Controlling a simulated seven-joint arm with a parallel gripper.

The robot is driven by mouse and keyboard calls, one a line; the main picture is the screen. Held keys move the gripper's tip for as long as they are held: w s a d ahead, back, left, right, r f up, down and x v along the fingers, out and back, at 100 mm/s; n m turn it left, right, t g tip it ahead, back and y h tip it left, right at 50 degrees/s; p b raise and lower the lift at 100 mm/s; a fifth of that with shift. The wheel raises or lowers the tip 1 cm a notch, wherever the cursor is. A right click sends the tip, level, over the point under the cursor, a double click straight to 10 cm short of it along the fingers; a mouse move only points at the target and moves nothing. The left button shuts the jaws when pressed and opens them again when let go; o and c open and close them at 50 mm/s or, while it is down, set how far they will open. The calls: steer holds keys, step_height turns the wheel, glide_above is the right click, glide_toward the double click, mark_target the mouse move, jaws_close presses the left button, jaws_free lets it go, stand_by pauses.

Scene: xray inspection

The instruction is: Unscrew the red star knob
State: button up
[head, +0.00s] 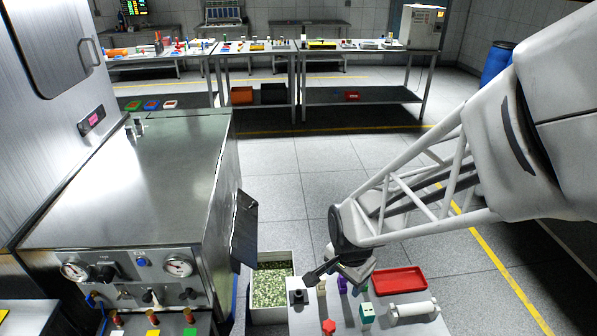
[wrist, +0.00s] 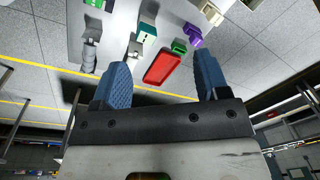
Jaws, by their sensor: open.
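The red star knob (head: 328,327) shows at the bottom of the head view, near the front of a light grey work surface (head: 300,325). It looks small, and its mounting cannot be made out. I cannot find it in the wrist view. My gripper (head: 338,275) is over the far part of this surface, farther back than the knob and apart from it. In the wrist view the two blue fingers of my gripper (wrist: 160,62) are spread wide with nothing held between them.
Near my gripper are a red tray (head: 400,281), a white roller (head: 414,310), a teal block (head: 367,312), a purple piece (head: 342,285) and a black-topped piece (head: 298,296). A steel cabinet (head: 150,190) stands left; a bin (head: 272,287) stands beside the surface.

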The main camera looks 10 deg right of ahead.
mark_target(329, 325)
steer(key=f+m, duration=0.2)
steer(key=f, duration=0.3)
steer(key=a+f+m, duration=0.1)
steer(key=f+m, duration=0.1)
steer(key=f, duration=0.3)
steer(key=a+f+m+g, duration=0.1)
steer(key=f+m, duration=0.1)
steer(key=f, duration=0.3)
steer(key=shift+w+a+m, duration=0.1)
steer(key=shift+w+m, duration=0.15)
steer(key=shift+m, duration=0.05)
steer(key=shift+f, duration=0.1)
steer(key=shift+f, duration=3.8)
steer(key=c, duration=1.1)
steer(key=shift+r, duration=0.5)
steer(key=shift+r, duration=1.15)
